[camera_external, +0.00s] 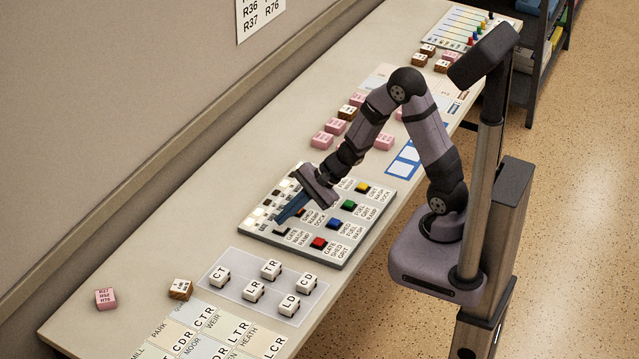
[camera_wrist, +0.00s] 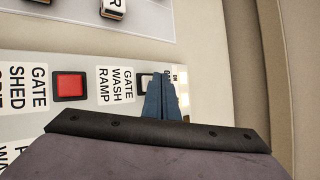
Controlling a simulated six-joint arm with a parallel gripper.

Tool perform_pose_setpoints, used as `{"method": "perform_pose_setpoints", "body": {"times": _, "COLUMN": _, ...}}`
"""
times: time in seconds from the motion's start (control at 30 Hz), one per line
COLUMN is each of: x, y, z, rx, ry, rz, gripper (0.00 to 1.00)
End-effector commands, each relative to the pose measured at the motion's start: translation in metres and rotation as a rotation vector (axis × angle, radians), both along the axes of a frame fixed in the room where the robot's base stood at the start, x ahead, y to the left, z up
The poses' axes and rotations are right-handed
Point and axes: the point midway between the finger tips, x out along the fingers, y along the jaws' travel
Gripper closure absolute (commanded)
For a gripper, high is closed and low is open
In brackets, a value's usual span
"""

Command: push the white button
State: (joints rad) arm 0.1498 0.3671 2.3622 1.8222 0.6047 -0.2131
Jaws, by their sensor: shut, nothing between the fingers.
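The button panel (camera_external: 342,262) lies flat on the long table. In the wrist view, a pale, white-looking button (camera_wrist: 146,83) in a dark frame sits beside the label "GATE WASH RAMP"; my fingers hide part of it. In the external view its dark frame (camera_external: 284,232) shows just below my fingertips. My gripper (camera_external: 280,222) is shut and empty, its blue fingers pointing down at the panel's near-left part; they also show in the wrist view (camera_wrist: 161,82). I cannot tell whether the fingertips touch the button.
A red button (camera_external: 319,242), blue button (camera_external: 334,223), green button (camera_external: 349,204) and yellow button (camera_external: 362,187) share the panel. Small light squares (camera_external: 259,212) line its left side. A tray (camera_external: 237,288) with lettered cubes is close by. Pink blocks (camera_external: 322,140) lie beyond.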

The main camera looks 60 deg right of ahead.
Motion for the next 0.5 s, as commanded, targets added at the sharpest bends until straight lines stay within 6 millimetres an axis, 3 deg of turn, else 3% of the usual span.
{"method": "perform_pose_setpoints", "body": {"times": 0.5, "x": 0.0, "y": 0.0, "z": 0.043, "rx": 0.0, "ry": -0.001, "rz": 0.0, "gripper": 1.0}}
